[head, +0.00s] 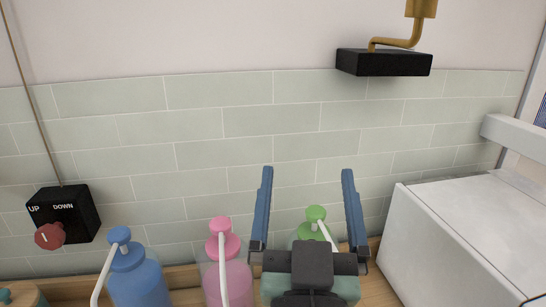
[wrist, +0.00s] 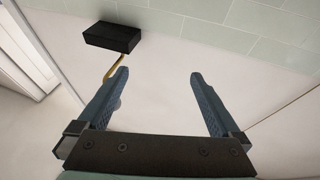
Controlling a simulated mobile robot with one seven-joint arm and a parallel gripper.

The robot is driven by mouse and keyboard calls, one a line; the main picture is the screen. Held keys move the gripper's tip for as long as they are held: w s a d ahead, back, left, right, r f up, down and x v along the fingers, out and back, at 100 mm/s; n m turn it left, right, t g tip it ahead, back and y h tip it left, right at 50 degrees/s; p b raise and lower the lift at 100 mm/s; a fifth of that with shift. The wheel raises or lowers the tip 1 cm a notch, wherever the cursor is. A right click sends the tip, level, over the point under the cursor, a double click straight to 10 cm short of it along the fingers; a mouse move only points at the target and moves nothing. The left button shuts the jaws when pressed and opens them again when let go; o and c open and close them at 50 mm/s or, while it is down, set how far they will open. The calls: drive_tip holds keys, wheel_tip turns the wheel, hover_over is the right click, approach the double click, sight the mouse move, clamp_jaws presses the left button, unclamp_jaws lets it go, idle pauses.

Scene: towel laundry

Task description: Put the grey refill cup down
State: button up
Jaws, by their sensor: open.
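My gripper (head: 308,205) is open and empty, its two blue fingers pointing up in front of the tiled wall in the head view. In the wrist view the gripper (wrist: 160,95) also has nothing between its fingers. I do not see a grey refill cup in either view. My gripper and wrist hide part of the counter and part of a green pump bottle (head: 316,214).
A blue pump bottle (head: 135,280) and a pink one (head: 228,275) stand on the wooden counter (head: 186,297). A white box-shaped unit (head: 460,240) is at right. A black UP/DOWN box with a red knob (head: 50,236) is at left. A black wall block (head: 384,62) bears a brass fitting.

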drive_tip(key=s+a+r+t, duration=0.1)
drive_tip(key=s+r, duration=0.1)
drive_tip(key=r, duration=0.4)
drive_tip(key=s+a+r+t+y, duration=0.1)
drive_tip(key=s+r+t, duration=0.1)
drive_tip(key=r, duration=0.5)
drive_tip(key=s+a+r+t, duration=0.2)
drive_tip(key=s+r, duration=0.1)
drive_tip(key=r, duration=0.4)
drive_tip(key=shift+s+r+n+y, duration=0.2)
drive_tip(key=shift+s+n+y, duration=0.1)
drive_tip(key=shift+n, duration=0.1)
drive_tip(key=shift+w+d, duration=0.1)
